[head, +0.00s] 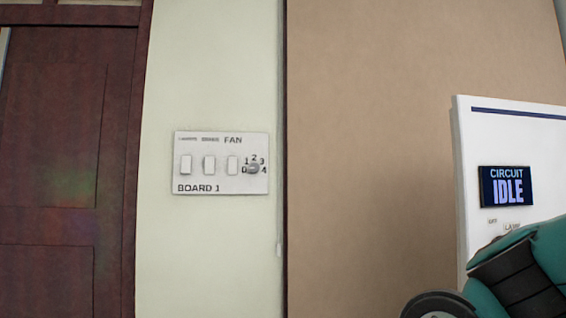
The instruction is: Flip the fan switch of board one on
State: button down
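Board one (190,140) is a pale switch plate on the light green wall strip, left of centre in the head view. It is labelled BOARD 1. Three white rocker switches sit in a row on it. The fan switch (232,166) is the right one of the three, under the FAN label. A grey knob (254,168) with numbers 0 to 4 is right of it. I cannot tell which way the rockers are tilted. A teal and black part of my arm shows at the lower right, far from the board. My gripper is not recognisable in view.
A white panel (472,200) stands at the right with a dark display (507,186) reading CIRCUIT IDLE and small labels below it. A dark red wooden door (65,160) is at the left. The tan wall (370,130) between board and panel is bare.

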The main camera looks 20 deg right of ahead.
aim_at(232, 161)
jog(key=z, duration=0.15)
jog(key=i, duration=1.1)
jog(key=u, duration=0.5)
